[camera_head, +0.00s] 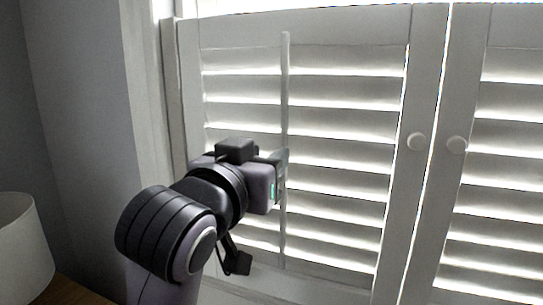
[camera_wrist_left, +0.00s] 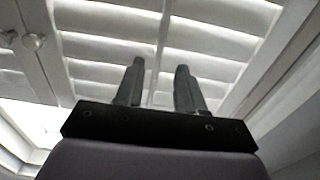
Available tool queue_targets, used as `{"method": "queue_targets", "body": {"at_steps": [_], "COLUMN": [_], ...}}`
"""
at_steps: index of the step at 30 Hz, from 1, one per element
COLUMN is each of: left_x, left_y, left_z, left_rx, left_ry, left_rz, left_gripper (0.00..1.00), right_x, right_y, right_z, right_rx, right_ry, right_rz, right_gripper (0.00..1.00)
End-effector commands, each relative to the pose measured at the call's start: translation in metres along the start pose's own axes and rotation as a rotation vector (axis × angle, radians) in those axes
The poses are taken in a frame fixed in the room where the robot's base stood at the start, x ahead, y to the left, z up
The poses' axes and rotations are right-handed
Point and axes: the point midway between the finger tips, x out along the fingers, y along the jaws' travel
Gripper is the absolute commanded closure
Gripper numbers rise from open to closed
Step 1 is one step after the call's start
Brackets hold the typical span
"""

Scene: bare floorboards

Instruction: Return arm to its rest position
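My left arm reaches up from the bottom of the head view. Its left gripper (camera_head: 281,162) is close to the vertical tilt rod (camera_head: 286,90) of the left white louvred shutter (camera_head: 240,32). In the left wrist view the two fingers of the left gripper (camera_wrist_left: 160,66) stand apart with a clear gap. The tilt rod (camera_wrist_left: 164,25) shows in line with that gap. I cannot tell whether the rod is between the fingers or just beyond them. Nothing is visibly held. My right gripper is in neither view.
A second shutter panel (camera_head: 504,150) stands at the right. Two round white knobs (camera_head: 416,141) sit at the panels' meeting edges. The slats are tilted and let light through. A white lampshade (camera_head: 20,245) stands at the lower left, beside the grey wall (camera_head: 85,120).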

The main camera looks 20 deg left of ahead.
Motion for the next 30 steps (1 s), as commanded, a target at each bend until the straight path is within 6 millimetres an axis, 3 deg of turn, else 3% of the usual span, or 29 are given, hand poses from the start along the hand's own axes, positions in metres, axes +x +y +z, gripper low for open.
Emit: {"method": "queue_targets", "body": {"at_steps": [19, 23, 30], "left_x": [-0.005, -0.002, -0.013], "left_y": [-0.001, -0.007, -0.022], "left_z": [0.007, 0.043, 0.161], "left_rx": [0.001, 0.006, 0.032], "left_ry": [-0.017, -0.103, -0.382], "left_rz": [-0.001, -0.002, 0.003], "left_gripper": [0.62, 0.62, 0.62], "right_x": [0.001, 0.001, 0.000], "right_y": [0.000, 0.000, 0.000], "right_z": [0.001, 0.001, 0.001], "right_rx": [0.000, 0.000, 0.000], "right_ry": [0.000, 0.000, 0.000], "right_rz": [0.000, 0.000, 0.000], "right_gripper": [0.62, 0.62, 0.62]}}
